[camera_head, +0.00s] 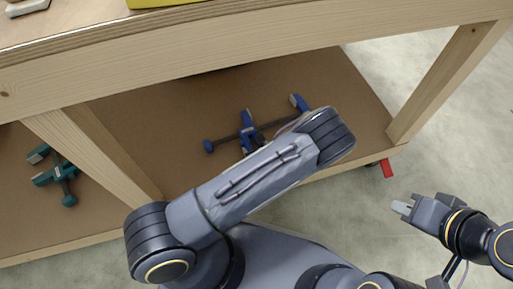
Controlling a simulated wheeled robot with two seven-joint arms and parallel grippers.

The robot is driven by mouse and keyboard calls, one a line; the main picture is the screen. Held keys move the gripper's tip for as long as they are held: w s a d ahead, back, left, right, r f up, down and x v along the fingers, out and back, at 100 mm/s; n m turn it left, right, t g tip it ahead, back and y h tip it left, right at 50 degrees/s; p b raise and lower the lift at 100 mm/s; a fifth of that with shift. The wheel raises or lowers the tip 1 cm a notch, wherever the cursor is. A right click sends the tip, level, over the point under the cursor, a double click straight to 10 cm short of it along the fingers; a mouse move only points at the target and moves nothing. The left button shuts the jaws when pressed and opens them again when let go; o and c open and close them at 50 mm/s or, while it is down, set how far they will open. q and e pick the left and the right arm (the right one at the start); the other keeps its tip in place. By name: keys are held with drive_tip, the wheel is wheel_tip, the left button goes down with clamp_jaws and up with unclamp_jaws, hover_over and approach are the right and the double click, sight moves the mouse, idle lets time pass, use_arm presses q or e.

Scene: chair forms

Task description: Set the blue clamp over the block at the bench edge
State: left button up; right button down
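The blue clamp (246,130) lies on the lower shelf under the bench, with a dark bar and blue jaws and handle. Part of it is hidden behind my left arm, which crosses the middle of the view. My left gripper is not visible. My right gripper (406,207) is at the right, over the floor outside the shelf and apart from the clamp; its finger gap is not clear. The bench (230,62) crosses the top of the view. I cannot make out a block at its edge for certain.
A green clamp (63,178) lies on the lower shelf (170,115) at the left. Wooden legs stand at left (90,155) and right (447,80). A yellow object (160,3) and a pale grey object (27,7) sit on the bench top. Concrete floor is open at right.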

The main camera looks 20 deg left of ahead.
use_arm(q)
drive_tip(key=c, duration=0.9)
drive_tip(key=shift+r+p, duration=1.8)
drive_tip(key=shift+r, duration=0.8)
drive_tip(key=shift+c, duration=0.3)
